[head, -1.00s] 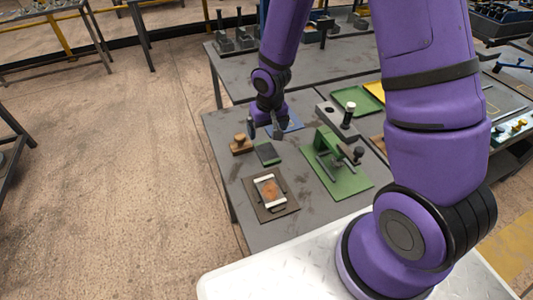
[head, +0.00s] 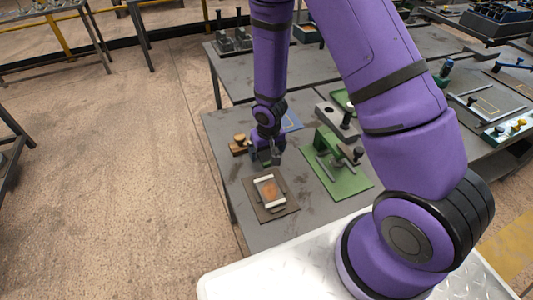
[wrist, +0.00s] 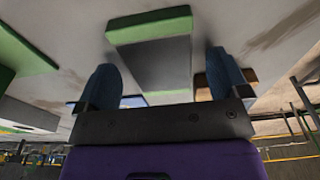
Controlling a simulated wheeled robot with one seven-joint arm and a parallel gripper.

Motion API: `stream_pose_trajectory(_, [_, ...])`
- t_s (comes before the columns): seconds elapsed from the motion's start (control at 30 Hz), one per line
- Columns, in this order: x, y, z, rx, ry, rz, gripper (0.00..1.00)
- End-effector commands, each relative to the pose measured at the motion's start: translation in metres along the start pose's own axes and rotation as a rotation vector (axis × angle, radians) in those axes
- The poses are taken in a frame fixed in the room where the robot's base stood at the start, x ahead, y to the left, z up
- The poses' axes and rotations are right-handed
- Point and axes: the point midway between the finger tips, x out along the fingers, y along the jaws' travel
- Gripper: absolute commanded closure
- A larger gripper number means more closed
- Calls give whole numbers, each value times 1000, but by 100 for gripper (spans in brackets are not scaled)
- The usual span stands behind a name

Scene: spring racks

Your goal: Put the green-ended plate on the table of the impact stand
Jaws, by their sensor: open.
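The green-ended plate (wrist: 155,65) is a grey plate with green ends, lying on the workbench. In the head view my gripper covers most of it. My gripper (head: 268,158) is open and low over it; in the wrist view the two blue-grey fingers of my gripper (wrist: 162,68) stand apart on either side of the plate, with gaps showing. I cannot tell how high the fingers are above the bench. A green stand (head: 343,178) with a flat base and raised upper part, probably the impact stand, is to the right of my gripper.
A brown board (head: 262,212) carrying a white-edged frame with a rusty piece lies in front of my gripper. A wooden block (head: 238,146) is close on its left. A blue mat (head: 291,121) and a grey block (head: 337,119) lie behind.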

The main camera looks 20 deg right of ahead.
Motion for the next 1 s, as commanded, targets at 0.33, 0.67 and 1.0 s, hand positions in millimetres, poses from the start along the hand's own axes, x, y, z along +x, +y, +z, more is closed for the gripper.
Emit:
stream_pose_trajectory(0.33, [2,0,0,1,1,0,22])
stream_pose_trajectory(0.67, [1,0,-1,1,2,0,92])
stream_pose_trajectory(1.0, [-4,-1,-2,1,4,-1,92])
